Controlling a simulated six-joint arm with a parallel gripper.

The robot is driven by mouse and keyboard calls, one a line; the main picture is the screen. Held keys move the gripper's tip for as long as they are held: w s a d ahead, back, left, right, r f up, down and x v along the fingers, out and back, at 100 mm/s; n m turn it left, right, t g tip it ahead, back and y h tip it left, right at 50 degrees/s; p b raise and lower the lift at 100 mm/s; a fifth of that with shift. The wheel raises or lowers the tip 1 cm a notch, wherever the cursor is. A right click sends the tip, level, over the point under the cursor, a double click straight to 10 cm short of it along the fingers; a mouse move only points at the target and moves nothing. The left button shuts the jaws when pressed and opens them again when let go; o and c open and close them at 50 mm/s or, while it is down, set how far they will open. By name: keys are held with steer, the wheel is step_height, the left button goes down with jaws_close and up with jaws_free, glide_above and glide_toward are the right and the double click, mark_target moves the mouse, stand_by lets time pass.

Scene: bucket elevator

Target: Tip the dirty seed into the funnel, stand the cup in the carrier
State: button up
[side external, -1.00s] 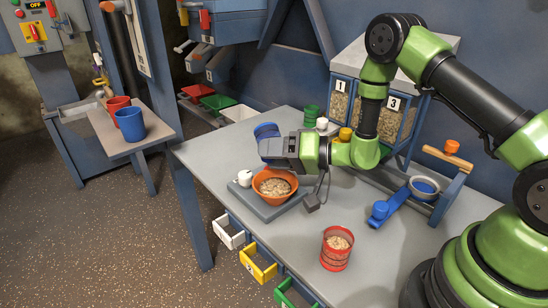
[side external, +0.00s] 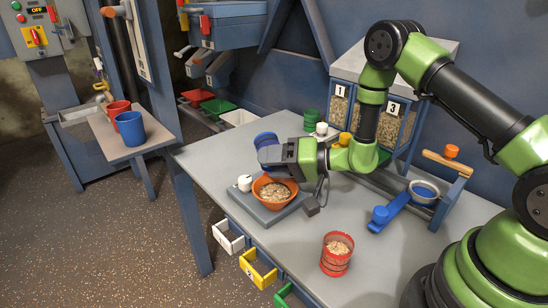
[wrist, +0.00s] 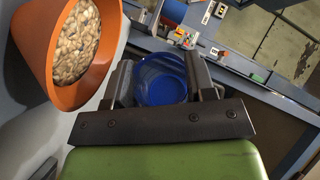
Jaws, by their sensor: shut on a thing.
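My gripper (side external: 270,152) is shut on a blue cup (side external: 266,139) and holds it above the work table, behind the orange funnel. In the wrist view the blue cup (wrist: 162,80) sits between the two fingers, and I see no seed in it. The orange funnel (side external: 262,191), wide like a bowl, holds pale seed (side external: 275,191) and stands on a grey plate. In the wrist view the funnel (wrist: 35,70) is at the upper left, beside the cup. I cannot tell for certain which thing is the carrier; a blue frame with a wooden handle (side external: 446,163) stands at the right.
A red container of seed (side external: 336,260) stands at the table's front. A small white object (side external: 244,183) is beside the funnel. A blue scoop-like tool (side external: 390,210) lies at the right. Another blue cup (side external: 130,128) and a red cup (side external: 117,109) stand on the left bench.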

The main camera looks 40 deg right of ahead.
steer(key=m+g, duration=0.2)
steer(key=w+m, duration=0.1)
steer(key=shift+d+r+g, duration=0.25)
steer(key=shift+d+g, duration=0.05)
steer(key=shift+g, duration=0.1)
steer(key=shift+w+d+r+m+g, duration=0.1)
steer(key=shift+w+r+m+g, duration=0.1)
steer(key=shift+m+g, duration=0.35)
steer(key=shift+w+d+r+m+g, duration=0.1)
steer(key=shift+w+r+m+g, duration=0.1)
steer(key=shift+m+g, duration=0.3)
steer(key=shift+w+r+m+g+y, duration=0.15)
steer(key=shift+m+g+y, duration=0.1)
steer(key=shift+m+g, duration=0.3)
steer(key=shift+w+r+m+g+y, duration=0.15)
steer(key=shift+m+g+y, duration=0.1)
steer(key=shift+m+g, duration=0.25)
steer(key=m+g, duration=0.1)
steer(key=g+y, duration=0.1)
steer(key=m+g, duration=0.1)
steer(key=shift+w+d+f+m, duration=0.1)
steer(key=shift+w+d+m, duration=0.1)
steer(key=shift+w+m, duration=0.1)
steer(key=m+g+y, duration=0.2)
steer(key=m, duration=0.1)
steer(key=shift+f+g, duration=0.35)
steer(key=shift+g, duration=0.05)
steer(key=shift+r, duration=0.15)
